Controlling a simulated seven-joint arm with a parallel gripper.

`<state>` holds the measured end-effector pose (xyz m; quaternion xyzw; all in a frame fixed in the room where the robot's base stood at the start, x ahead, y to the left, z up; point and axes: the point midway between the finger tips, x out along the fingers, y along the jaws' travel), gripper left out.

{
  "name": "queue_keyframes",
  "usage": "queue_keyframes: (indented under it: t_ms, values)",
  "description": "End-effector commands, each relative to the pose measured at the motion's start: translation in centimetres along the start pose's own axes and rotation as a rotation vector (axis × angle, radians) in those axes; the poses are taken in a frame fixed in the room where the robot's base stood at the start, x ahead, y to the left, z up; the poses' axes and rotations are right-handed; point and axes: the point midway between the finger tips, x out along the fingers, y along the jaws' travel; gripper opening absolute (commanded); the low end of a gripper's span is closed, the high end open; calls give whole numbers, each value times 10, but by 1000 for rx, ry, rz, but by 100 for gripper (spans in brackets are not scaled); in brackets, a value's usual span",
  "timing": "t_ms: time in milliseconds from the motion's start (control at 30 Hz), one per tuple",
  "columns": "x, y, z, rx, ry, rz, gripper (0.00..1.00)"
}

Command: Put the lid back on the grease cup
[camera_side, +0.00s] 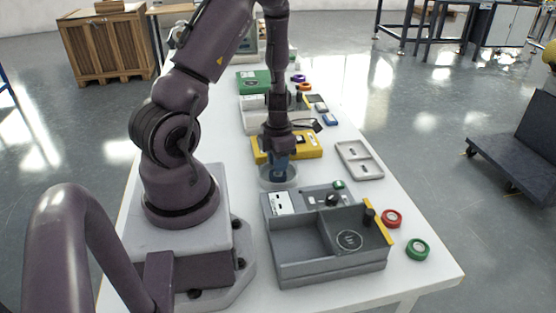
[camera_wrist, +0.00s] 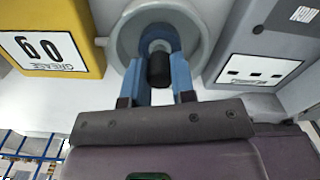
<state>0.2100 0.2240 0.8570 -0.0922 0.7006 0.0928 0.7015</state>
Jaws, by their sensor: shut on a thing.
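My gripper (camera_side: 279,170) points down over a round, pale grey cup-like piece (camera_side: 266,182) on the white table, just in front of a yellow box. In the wrist view my gripper's blue fingers (camera_wrist: 160,42) are closed around a small part with a black knob (camera_wrist: 159,70), over the middle of the round grey piece (camera_wrist: 127,38). The yellow box (camera_wrist: 78,16) beside it bears a white label reading GREASE; it also shows in the side view (camera_side: 307,146). The fingers hide much of the centre, so I cannot tell whether lid and cup touch.
A grey open-topped bin (camera_side: 296,268) and a grey panel box (camera_side: 283,203) stand nearby. A pale two-part tray (camera_side: 368,174) lies to the right. A red ring (camera_side: 392,218) and a green ring (camera_side: 418,249) lie near the right edge. The table's front right corner is clear.

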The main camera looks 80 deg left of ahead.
Motion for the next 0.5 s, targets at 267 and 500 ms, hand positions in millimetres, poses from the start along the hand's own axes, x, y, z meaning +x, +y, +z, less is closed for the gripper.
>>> queue_keyframes:
  t_ms: [267,500]
  values:
    - [0,0,0,0,1,0,1]
    - [0,0,0,0,1,0,54]
